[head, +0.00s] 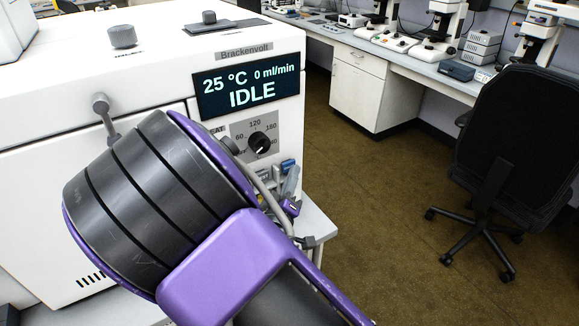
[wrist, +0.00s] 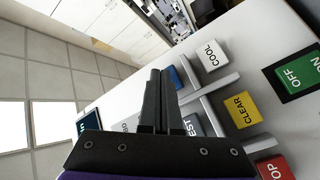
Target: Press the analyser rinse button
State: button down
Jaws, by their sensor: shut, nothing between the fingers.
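The analyser (head: 150,60) is a white box whose display (head: 247,92) reads 25 °C, 0 ml/min, IDLE. In the wrist view its front panel has a white COOL button (wrist: 211,55), a yellow CLEAR button (wrist: 241,110), a blue button (wrist: 176,78) and a partly hidden button ending in EST (wrist: 191,125). No label reading rinse is legible. My gripper (wrist: 159,75) is shut and empty, with its fingertips in front of the panel beside the blue button, which they partly cover. I cannot tell whether they touch it. In the head view my arm hides most of the button area.
The wrist view also shows a green OFF button (wrist: 301,70) and a red button (wrist: 273,169) cut off by the edge, with grey bars between buttons. A black dial (head: 259,143) sits below the display. A black chair (head: 515,140) stands right; the floor between is clear.

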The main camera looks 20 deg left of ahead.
jog(key=shift+w+a, duration=0.3)
jog(key=shift+a, duration=0.05)
dwell(0.7)
jog(key=shift+s+d, duration=0.6)
jog(key=shift+d, duration=0.1)
jog(key=shift+d, duration=0.1)
jog(key=shift+s+d, duration=1.65)
jog(key=shift+d, duration=0.15)
jog(key=shift+w+d, duration=0.1)
